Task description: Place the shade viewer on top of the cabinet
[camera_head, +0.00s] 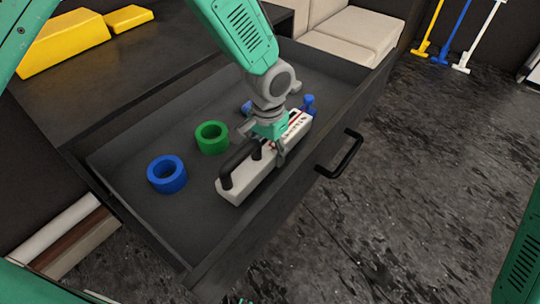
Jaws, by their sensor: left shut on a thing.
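The shade viewer (243,187) is a white, box-like device with a black handle and dark and red markings on its far end. It lies in the open drawer (120,160), near the drawer's front wall. My left gripper (276,150) reaches down from above and is shut on the viewer around its middle. The viewer appears to rest on the drawer floor. The cabinet top (130,75) is the dark surface behind the drawer, at upper left. Of my right arm only a green part shows at the right edge; its gripper is out of view.
A blue ring (167,174), a green ring (212,137) and a small blue item (308,104) lie in the drawer. Yellow blocks (65,42) occupy the cabinet top's back left; its front is clear. The drawer handle (341,157) juts outward. Colored tools (455,35) stand at upper right.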

